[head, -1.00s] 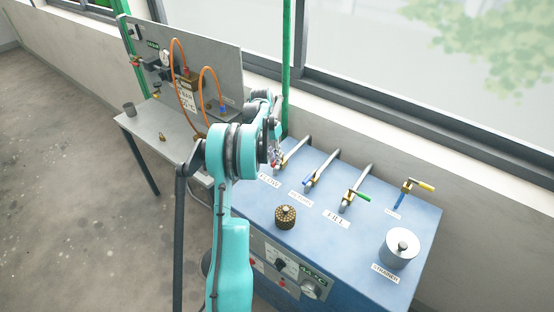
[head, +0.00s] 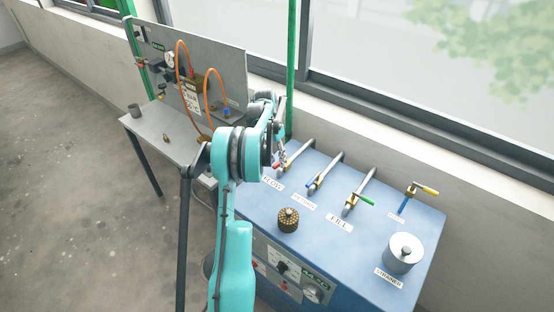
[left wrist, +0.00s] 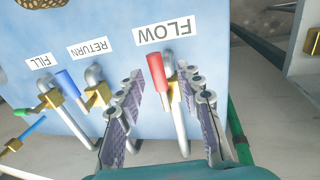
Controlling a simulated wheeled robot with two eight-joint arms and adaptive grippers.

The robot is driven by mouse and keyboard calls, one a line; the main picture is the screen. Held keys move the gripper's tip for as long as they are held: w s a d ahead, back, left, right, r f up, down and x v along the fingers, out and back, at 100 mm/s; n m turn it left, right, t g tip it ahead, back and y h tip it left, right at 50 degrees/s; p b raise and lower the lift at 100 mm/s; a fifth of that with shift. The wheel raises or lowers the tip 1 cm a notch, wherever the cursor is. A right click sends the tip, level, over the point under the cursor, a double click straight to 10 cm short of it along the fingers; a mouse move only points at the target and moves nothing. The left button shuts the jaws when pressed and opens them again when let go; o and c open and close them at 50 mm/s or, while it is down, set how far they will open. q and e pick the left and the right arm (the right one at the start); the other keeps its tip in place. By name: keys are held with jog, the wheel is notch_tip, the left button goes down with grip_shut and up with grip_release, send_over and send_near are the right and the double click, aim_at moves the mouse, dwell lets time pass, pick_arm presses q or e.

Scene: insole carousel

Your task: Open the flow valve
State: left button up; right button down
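The flow valve has a red lever (left wrist: 157,72) on a brass body with a grey pipe, beside the FLOW label (left wrist: 168,33) on the blue cabinet top (left wrist: 115,30). In the head view the red lever (head: 277,166) is small and partly hidden by my left arm. My left gripper (left wrist: 163,88) is open, with its two grey-purple fingers apart on either side of the valve in the left wrist view. The lever lies between the fingertips; I cannot tell whether either finger touches it. My right gripper is not in view.
The blue-levered RETURN valve (head: 313,183) and green-levered FILL valve (head: 360,198) stand nearby on the cabinet. A bench with an upright panel (head: 215,65) stands behind left.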

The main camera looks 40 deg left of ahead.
pick_arm(q)
notch_tip(320, 180, up, 12)
jog(key=a, duration=0.2)
jog(key=shift+s+a+f, duration=0.15)
jog(key=shift+a, duration=0.05)
dwell(0.7)
jog(key=s+d+r+t+y+b, duration=0.1)
jog(key=d+b, duration=0.2)
jog(key=d, duration=0.8)
jog(key=s+d+t+y+b, duration=0.1)
jog(key=s+d+b, duration=0.15)
jog(key=d, duration=0.85)
jog(key=s+d+f+m+t+b, duration=0.1)
jog(key=s+d+f+t+b, duration=0.4)
jog(key=s+d+f, duration=0.9)
jog(key=s+d+b, duration=0.1)
jog(key=d+b, duration=0.1)
jog(key=d, duration=0.2)
jog(key=shift+f+b, duration=0.3)
jog(key=shift+f, duration=0.1)
jog(key=shift+s, duration=0.15)
